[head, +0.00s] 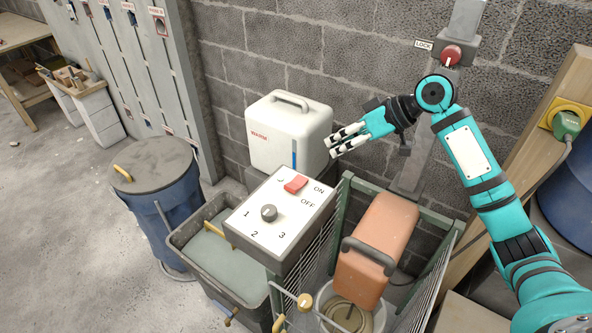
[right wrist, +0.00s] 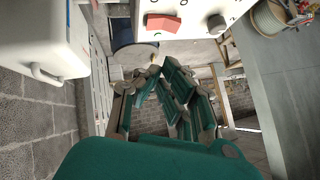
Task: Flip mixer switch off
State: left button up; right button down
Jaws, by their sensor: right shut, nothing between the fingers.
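The red rocker switch (head: 295,184) sits on the white top of the control box (head: 276,222), close to the ON and OFF labels. I cannot tell for sure which way it is tilted. It also shows in the right wrist view (right wrist: 163,22), at the top. My right gripper (head: 338,141) is shut and empty. It is in the air above and to the right of the switch, in front of the white WARM box, touching nothing that I can see. It also shows in the right wrist view (right wrist: 170,98). My left gripper is not in view.
The white WARM box (head: 288,135) stands behind the control box. A round knob (head: 268,212) with numbers shares the panel. An orange machine (head: 377,244) with a handle stands over a bucket at the right. A red lock knob (head: 451,55) is on the post. A blue drum (head: 160,200) stands left.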

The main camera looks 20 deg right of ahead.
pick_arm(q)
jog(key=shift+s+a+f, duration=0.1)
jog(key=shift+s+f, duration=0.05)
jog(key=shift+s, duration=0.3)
pick_arm(e)
jog(key=shift+s+d+r, duration=0.1)
jog(key=shift+s+r, duration=0.1)
jog(key=shift+r, duration=0.4)
jog(key=shift+w, duration=0.1)
jog(key=p, duration=0.3)
send_over(300, 184)
jog(key=d, duration=0.1)
jog(key=f, duration=0.6)
jog(key=shift+w+d+f, duration=0.1)
jog(key=shift+w+f, duration=0.05)
jog(key=shift+w, duration=0.2)
jog(key=f, duration=0.1)
jog(key=f+p, duration=0.1)
jog(key=a+f, duration=0.1)
jog(key=shift+s+f+p, duration=0.1)
jog(key=shift+s+p, duration=0.25)
jog(key=shift+s, duration=0.05)
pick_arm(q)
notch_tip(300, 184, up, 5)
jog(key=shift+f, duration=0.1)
pick_arm(e)
jog(key=shift+s+f, duration=0.1)
jog(key=shift+f, duration=0.3)
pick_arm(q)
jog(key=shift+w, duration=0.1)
